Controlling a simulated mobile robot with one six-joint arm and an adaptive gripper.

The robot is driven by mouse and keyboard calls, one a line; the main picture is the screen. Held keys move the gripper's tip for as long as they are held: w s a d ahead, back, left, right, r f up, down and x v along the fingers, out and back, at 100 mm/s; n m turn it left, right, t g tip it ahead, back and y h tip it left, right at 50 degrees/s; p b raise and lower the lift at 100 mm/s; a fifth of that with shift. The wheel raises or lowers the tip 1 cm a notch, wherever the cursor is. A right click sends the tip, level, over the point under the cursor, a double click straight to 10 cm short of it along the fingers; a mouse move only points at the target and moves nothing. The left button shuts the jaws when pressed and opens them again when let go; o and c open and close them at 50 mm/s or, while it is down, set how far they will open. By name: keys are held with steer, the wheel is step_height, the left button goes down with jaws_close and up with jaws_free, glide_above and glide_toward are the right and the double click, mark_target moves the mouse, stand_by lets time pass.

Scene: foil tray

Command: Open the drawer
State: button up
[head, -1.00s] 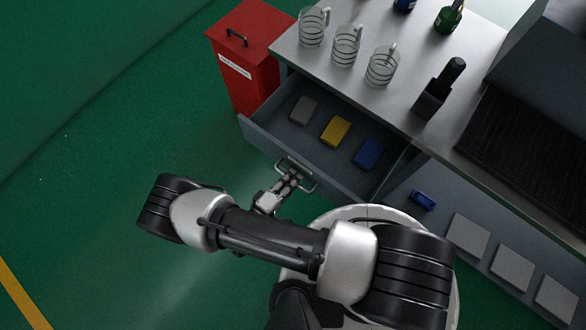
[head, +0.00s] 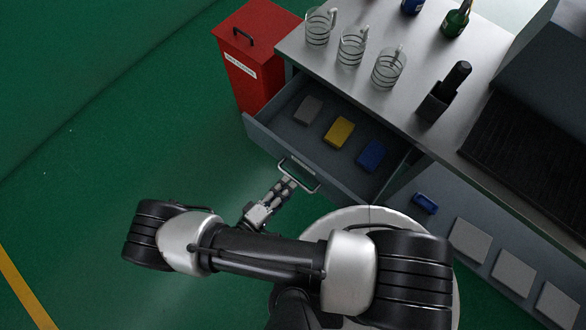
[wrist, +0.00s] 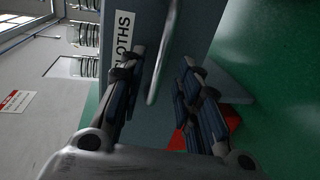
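The grey drawer (head: 262,137) stands pulled out of the workbench in the head view, its inside showing from above. A grey, a yellow (head: 339,132) and a blue block (head: 372,155) lie in it. Its metal bar handle (head: 309,180) is on the front face. In the wrist view the handle (wrist: 164,55) runs in front of the drawer front (wrist: 185,30), beside a label ending in "OTHS". My gripper (head: 283,186) is close to the handle on its outer side. In the wrist view its fingers (wrist: 163,66) are spread apart, with nothing clamped between them.
A red bin (head: 255,75) stands left of the workbench (head: 420,125). Glass mugs (head: 352,47), bottles and a black holder stand on the bench top. A lower shelf with grey squares (head: 470,240) is at the right. Green floor to the left is clear.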

steer(key=v, duration=0.6)
steer(key=shift+s+a, duration=0.15)
steer(key=shift+s, duration=0.15)
steer(key=shift+r, duration=0.15)
steer(key=w+d+r+m+g, duration=0.2)
steer(key=w+r+g, duration=0.15)
steer(key=r, duration=0.45)
steer(key=w+d+r+m+g+y, duration=0.1)
steer(key=w+d+r+m+g, duration=0.2)
steer(key=r, duration=0.6)
steer(key=w+r+m+g, duration=0.25)
steer(key=r+g, duration=0.25)
steer(key=r, duration=0.3)
steer(key=s+d+r+m+t+y, duration=0.1)
steer(key=s+d+r+t+y, duration=0.1)
steer(key=d+r, duration=0.6)
steer(key=s+d+r+m+t+y, duration=0.1)
steer(key=s+d+r+y, duration=0.3)
steer(key=d+r, duration=0.5)
steer(key=shift+s+r+m+t+y, duration=0.3)
steer(key=shift+r+m+y, duration=0.35)
steer(key=shift+r+y, duration=0.35)
